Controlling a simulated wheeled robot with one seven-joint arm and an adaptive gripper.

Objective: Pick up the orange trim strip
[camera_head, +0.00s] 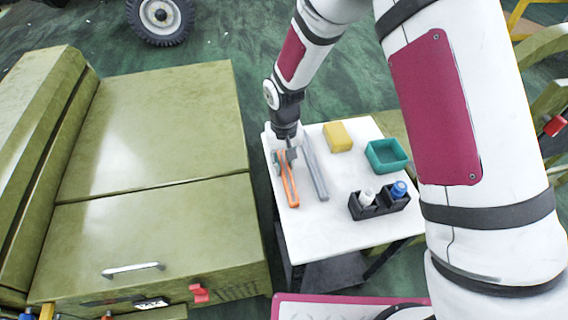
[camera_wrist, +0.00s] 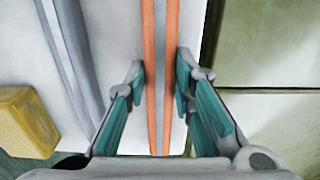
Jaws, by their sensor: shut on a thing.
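The orange trim strip (camera_head: 291,189) is long and narrow and shows over the left part of the white table, lengthwise away from my gripper. My gripper (camera_head: 285,156) reaches down at its far end. In the wrist view the strip (camera_wrist: 149,40) shows two orange edges with a grey band between them and runs between my fingers (camera_wrist: 161,80). The fingers are shut on it, one on each side. I cannot tell whether the strip rests on the table or is slightly above it.
A grey strip (camera_head: 316,172) lies just right of the orange one. The white table (camera_head: 333,230) also holds a yellow block (camera_head: 338,137), a teal tray (camera_head: 386,156) and a black holder (camera_head: 379,206) with small bottles. A large olive-green body (camera_head: 150,220) stands close on the left.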

